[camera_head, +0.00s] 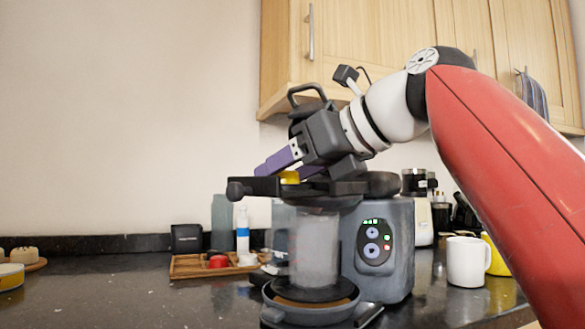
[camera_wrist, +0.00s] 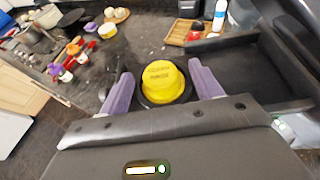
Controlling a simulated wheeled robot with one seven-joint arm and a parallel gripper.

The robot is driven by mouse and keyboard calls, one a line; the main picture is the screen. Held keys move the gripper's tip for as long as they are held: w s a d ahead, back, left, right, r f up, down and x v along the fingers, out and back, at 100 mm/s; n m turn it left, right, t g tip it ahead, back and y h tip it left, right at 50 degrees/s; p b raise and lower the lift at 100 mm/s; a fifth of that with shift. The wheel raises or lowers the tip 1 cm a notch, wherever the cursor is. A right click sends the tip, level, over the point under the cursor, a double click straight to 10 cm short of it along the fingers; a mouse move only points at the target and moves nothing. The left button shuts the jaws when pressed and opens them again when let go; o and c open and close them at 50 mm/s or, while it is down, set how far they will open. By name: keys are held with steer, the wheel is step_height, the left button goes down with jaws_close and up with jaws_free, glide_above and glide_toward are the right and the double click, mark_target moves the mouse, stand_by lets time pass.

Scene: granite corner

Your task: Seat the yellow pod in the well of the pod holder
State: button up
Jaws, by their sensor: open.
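The yellow pod (camera_head: 290,177) shows as a small patch above the top of the dark pod holder (camera_head: 262,187), partly hidden by my gripper. In the wrist view the yellow pod (camera_wrist: 162,82) stands inside a round black ring of the pod holder (camera_wrist: 166,105). How deep it sits in the well, I cannot tell. My gripper (camera_head: 287,168) tilts down over the holder from the right. In the wrist view its purple fingers (camera_wrist: 163,92) are open on both sides of the pod, with a visible gap at each side.
The holder sits atop a grey coffee machine (camera_head: 385,245) with a clear cylinder below. A white mug (camera_head: 467,262) and a yellow mug (camera_head: 496,254) stand to the right. A wooden tray (camera_head: 190,266) with a red item lies to the left. Cupboards (camera_head: 385,45) hang above.

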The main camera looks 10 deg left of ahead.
steer(key=p+v, duration=0.1)
steer(key=v, duration=0.6)
steer(key=shift+s+d+r, duration=0.2)
steer(key=shift+d, duration=0.1)
stand_by(0.3)
